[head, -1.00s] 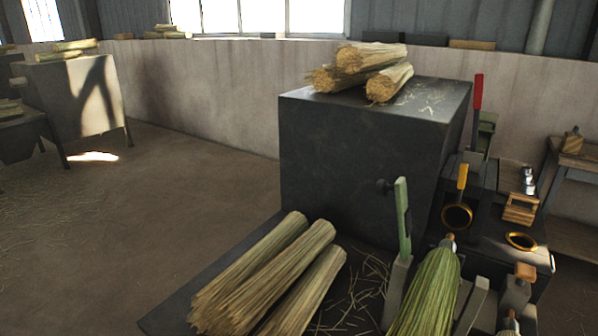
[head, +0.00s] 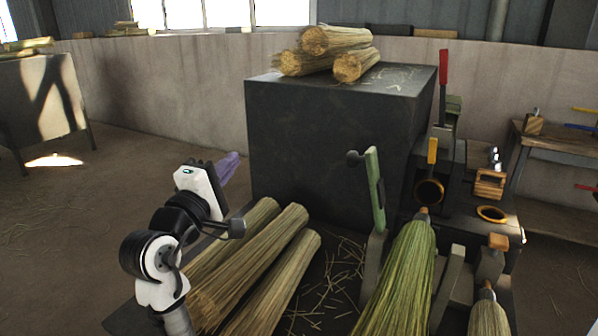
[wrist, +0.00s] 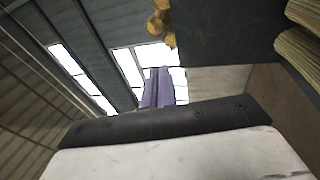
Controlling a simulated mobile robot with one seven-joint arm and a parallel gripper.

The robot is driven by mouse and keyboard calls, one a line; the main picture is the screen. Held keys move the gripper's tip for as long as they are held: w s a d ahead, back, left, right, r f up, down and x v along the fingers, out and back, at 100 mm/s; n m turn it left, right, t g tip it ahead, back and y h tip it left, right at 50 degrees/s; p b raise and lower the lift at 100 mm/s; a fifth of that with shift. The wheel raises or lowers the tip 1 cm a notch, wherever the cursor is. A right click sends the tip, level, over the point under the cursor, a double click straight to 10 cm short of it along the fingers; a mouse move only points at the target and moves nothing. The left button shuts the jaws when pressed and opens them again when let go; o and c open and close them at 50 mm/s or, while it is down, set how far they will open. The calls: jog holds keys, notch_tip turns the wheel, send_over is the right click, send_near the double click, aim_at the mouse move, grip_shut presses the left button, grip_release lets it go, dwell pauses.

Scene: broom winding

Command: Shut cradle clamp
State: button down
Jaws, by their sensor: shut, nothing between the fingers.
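My gripper (head: 231,163) is in the left part of the head view, its purple fingers closed together and empty. The shut fingers also show in the wrist view (wrist: 158,88), pointing toward the windows. The lower part of the cradle is hidden by the broom.
Several straw bundles (head: 252,265) lie on the dark bench between my arm and the lever. A large dark block (head: 320,135) with straw bundles (head: 335,40) on top rises behind. Red (head: 443,80) and yellow (head: 432,151) handles stand at the right. A second broom (head: 488,315) is at lower right.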

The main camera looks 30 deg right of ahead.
jog(key=s+d+f+g+p, duration=0.1)
jog(key=s+d+g, duration=0.1)
jog(key=d, duration=0.8)
jog(key=s+d+f+m+g+h+p, duration=0.1)
jog(key=s+d+f+g, duration=0.1)
jog(key=d, duration=0.8)
jog(key=shift+s+d+g+p, duration=0.4)
jog(key=shift+s+g, duration=0.1)
jog(key=shift+g, duration=0.7)
jog(key=shift+r, duration=0.15)
